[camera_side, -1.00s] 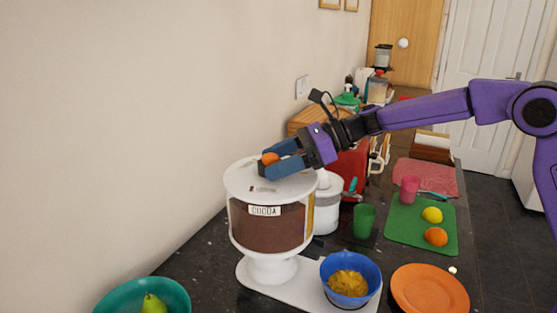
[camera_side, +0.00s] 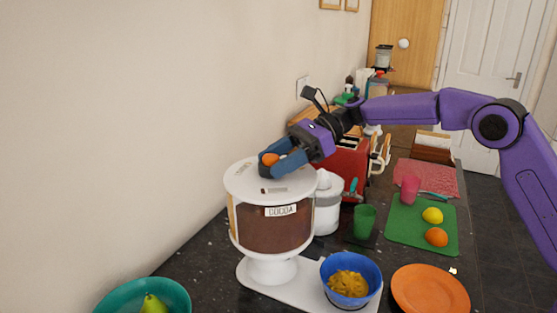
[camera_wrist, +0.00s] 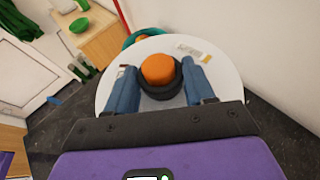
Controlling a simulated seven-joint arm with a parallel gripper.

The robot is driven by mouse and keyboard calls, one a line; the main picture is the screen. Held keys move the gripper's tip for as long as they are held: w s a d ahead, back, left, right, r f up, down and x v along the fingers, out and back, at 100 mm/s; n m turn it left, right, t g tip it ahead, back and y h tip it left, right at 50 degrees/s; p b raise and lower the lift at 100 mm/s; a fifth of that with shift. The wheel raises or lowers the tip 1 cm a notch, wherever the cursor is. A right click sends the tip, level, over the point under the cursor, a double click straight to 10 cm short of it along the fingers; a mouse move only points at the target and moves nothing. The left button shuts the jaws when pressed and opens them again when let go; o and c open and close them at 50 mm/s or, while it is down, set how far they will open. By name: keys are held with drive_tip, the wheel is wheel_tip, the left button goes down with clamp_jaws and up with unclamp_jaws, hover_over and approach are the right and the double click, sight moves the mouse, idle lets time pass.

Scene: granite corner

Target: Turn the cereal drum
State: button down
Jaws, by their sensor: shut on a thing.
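The cereal drum (camera_side: 270,228) stands on a white pedestal, with a white top and brown contents behind a label reading COCOA. Its white top also shows in the wrist view (camera_wrist: 222,70). A knob with an orange cap (camera_side: 270,159) sits at the middle of the top; in the wrist view the orange cap (camera_wrist: 157,69) rises from a dark ring. My gripper (camera_side: 272,166) is shut on the knob, with a blue finger on either side of the dark ring. A blue bowl (camera_side: 372,265) with yellow flakes stands on the white base (camera_side: 300,290) beside the pedestal.
A white lidded canister (camera_side: 327,210) and a green cup (camera_side: 364,222) stand close right of the drum. An orange plate (camera_side: 430,290), a green board (camera_side: 405,240) with fruit and a red toaster (camera_side: 350,160) lie farther right. A teal bowl (camera_side: 110,297) with a pear is at front left.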

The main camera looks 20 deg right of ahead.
drive_tip(key=shift+w+n+g+h, duration=0.2)
drive_tip(key=shift+n+g+h, duration=0.1)
drive_tip(key=shift+n+g, duration=1.1)
drive_tip(key=shift+g, duration=0.2)
drive_tip(key=shift+c, duration=2)
unclamp_jaws()
drive_tip(key=shift+v, duration=3.75)
